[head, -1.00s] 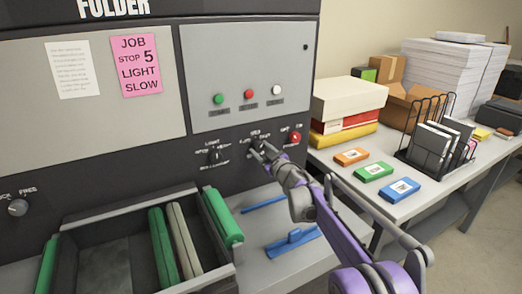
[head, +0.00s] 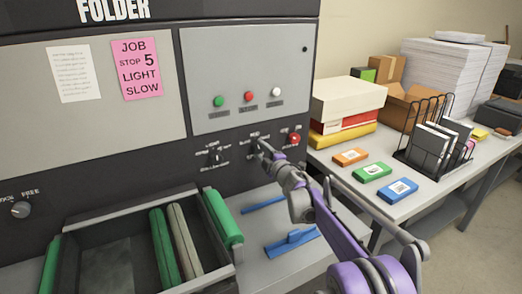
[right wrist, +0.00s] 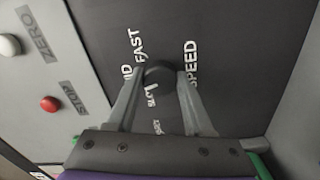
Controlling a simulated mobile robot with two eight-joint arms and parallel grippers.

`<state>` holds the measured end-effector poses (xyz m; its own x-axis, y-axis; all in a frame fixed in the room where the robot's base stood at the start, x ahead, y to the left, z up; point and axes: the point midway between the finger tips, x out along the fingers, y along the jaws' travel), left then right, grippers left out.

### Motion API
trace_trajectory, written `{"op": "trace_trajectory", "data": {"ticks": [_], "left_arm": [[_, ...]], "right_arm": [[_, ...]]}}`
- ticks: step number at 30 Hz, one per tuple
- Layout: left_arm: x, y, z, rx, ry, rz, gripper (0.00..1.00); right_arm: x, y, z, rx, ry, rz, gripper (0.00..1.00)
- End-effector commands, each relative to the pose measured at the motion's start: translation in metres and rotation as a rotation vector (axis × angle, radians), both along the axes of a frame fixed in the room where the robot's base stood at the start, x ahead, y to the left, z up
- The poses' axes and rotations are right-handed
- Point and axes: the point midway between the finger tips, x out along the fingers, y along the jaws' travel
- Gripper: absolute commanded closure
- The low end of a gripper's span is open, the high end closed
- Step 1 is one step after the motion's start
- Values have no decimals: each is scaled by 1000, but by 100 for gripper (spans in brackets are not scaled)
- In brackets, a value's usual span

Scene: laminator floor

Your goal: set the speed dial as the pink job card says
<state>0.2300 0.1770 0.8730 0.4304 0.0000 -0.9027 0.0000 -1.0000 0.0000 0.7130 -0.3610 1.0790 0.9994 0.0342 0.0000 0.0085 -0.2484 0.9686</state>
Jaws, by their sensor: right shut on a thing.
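The pink job card (head: 137,68) is on the machine's upper panel and reads JOB, STOP 5, LIGHT, SLOW. My right gripper (head: 259,146) is at the dark front panel, left of the red knob. In the right wrist view, the black speed dial (right wrist: 158,72) sits between the fingertips of my right gripper (right wrist: 160,77), which is shut on it. The words SPEED and FAST show around it, with smaller partly hidden lettering below. I cannot tell where its pointer stands. My left gripper is out of view.
Another dial (head: 214,156) is left of my gripper, and a red switch knob (head: 293,138) is close on its right. The fence knob (head: 20,210) is far left. Below are an open tray (head: 110,210) and green rollers (head: 222,218). A side table with boxes is at right.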

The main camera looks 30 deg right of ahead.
Motion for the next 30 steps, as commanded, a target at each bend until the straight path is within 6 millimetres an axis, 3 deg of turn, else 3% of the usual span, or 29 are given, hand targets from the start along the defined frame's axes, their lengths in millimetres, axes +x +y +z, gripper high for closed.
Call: {"op": "trace_trajectory", "data": {"ticks": [18,30], "left_arm": [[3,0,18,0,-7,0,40],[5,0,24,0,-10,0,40]], "right_arm": [[0,0,2,-556,-19,0,100],[0,1,1,-755,-26,0,100]]}}
